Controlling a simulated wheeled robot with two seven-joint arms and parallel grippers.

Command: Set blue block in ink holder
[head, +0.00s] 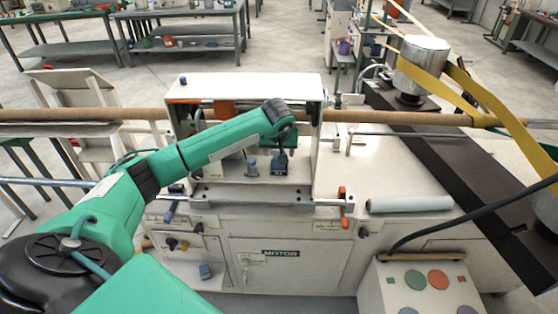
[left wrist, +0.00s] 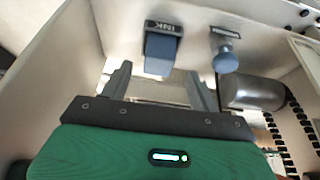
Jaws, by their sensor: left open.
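In the left wrist view a blue block (left wrist: 160,54) sits against a dark holder marked INK (left wrist: 163,27). My left gripper (left wrist: 158,72) is open, and the block shows just beyond and between its two fingertips, with nothing gripped. In the head view the left gripper (head: 281,150) points down in front of the white machine housing, over the dark blue block (head: 280,166). How deep the block sits in the holder cannot be told. Another small blue block-like piece (head: 205,271) is on the lower front of the machine. My right gripper is not in view.
A round blue knob (head: 251,166) stands beside the block, close to the left gripper; it also shows in the left wrist view (left wrist: 226,61). The white housing (head: 245,87) surrounds the spot. A red-handled lever (head: 342,205) is at the right.

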